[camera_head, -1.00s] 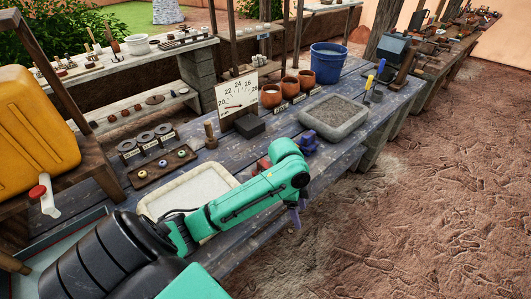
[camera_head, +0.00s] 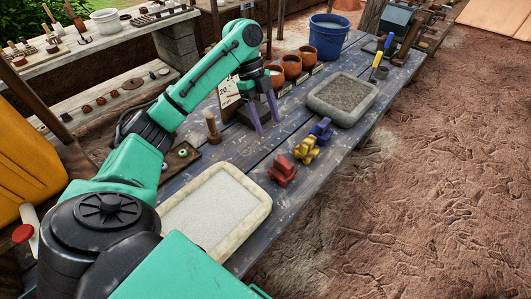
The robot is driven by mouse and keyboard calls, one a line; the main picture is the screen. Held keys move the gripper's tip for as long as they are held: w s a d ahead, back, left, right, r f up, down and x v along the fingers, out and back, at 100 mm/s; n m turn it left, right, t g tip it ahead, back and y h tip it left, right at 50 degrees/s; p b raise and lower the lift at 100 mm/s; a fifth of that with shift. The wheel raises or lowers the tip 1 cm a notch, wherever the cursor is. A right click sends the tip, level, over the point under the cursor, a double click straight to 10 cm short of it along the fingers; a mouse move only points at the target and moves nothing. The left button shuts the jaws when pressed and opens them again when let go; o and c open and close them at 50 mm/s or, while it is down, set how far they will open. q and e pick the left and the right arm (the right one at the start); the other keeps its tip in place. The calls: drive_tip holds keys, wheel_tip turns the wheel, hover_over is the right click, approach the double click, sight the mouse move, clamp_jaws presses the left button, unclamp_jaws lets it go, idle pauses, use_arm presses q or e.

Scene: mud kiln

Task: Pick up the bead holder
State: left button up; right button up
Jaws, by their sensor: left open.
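My left gripper (camera_head: 269,127) is open and empty, its two purple fingers pointing down over the table near the dark block (camera_head: 243,113) and the dial card (camera_head: 229,93). A red piece (camera_head: 282,171), a yellow piece (camera_head: 306,150) and a blue piece (camera_head: 321,130) stand in a row to the right of and nearer than the gripper, apart from it. A dark wooden bead board (camera_head: 182,157) lies at left, partly hidden by my left arm. I cannot tell for sure which of these is the bead holder. My right gripper is out of view.
A pale tray of light grains (camera_head: 262,205) lies at the table's near end. A grey tray (camera_head: 338,116) lies farther right. A wooden peg (camera_head: 213,128) stands near the gripper. Clay pots (camera_head: 291,67) and a blue bucket (camera_head: 328,38) stand behind. Bare planks lie between gripper and coloured pieces.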

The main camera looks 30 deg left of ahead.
use_arm(q)
drive_tip(key=p, duration=0.2)
hover_over(284, 161)
drive_tip(key=a, duration=0.2)
wheel_tip(284, 161, down, 6)
drive_tip(key=shift+w+r, duration=0.1)
drive_tip(key=x, duration=0.2)
drive_tip(key=p+x, duration=0.1)
drive_tip(key=x, duration=0.3)
drive_tip(key=shift+a+f+p, duration=0.25)
drive_tip(key=shift+f+p, duration=0.15)
drive_tip(key=shift+f, duration=0.05)
drive_tip(key=shift+d+f, duration=0.15)
drive_tip(key=shift+f, duration=0.05)
drive_tip(key=shift+c, duration=0.6)
drive_tip(key=c, duration=1)
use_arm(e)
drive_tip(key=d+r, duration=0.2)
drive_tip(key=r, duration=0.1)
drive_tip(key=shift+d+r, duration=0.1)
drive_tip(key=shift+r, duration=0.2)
